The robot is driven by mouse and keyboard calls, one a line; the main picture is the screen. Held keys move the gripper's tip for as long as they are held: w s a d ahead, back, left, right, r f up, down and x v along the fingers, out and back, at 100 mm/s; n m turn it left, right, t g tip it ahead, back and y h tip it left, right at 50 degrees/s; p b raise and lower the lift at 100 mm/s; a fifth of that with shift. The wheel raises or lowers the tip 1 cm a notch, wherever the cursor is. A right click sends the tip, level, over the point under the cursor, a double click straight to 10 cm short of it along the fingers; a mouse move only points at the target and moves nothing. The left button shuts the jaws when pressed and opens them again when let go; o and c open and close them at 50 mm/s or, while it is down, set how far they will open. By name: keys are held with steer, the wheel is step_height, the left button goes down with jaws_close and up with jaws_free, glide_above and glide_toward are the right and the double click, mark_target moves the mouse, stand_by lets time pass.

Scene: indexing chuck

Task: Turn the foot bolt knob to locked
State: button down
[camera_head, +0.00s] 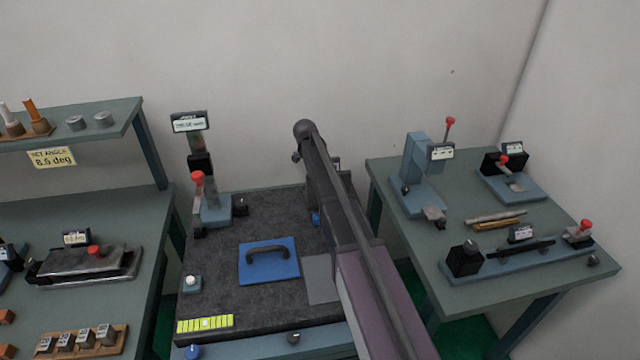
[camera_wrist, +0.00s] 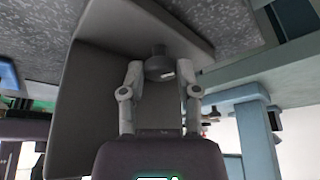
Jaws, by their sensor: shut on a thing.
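My gripper (camera_wrist: 160,82) shows in the wrist view with one finger on each side of a small dark round knob (camera_wrist: 158,65). It is shut on this knob, which has a small pale mark on it. The knob sits on a grey block-like housing (camera_wrist: 88,90) beside a speckled grey surface. I cannot read the knob's setting, and no label on it is legible. In the head view, my arm covers the gripper and the knob.
The dark work surface (camera_head: 222,280) bears a blue plate (camera_head: 283,270) with a handle and a red-knobbed fixture (camera_head: 214,212). A bench with several fixtures (camera_head: 465,215) stands right, another bench (camera_head: 110,215) left. A blue post (camera_wrist: 262,140) stands close to the gripper's right.

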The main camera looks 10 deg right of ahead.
steer(key=shift+s+d, duration=0.1)
steer(key=shift+s, duration=0.1)
steer(key=c, duration=0.6)
jaws_free()
steer(key=shift+r, duration=0.1)
steer(key=shift+w, duration=0.1)
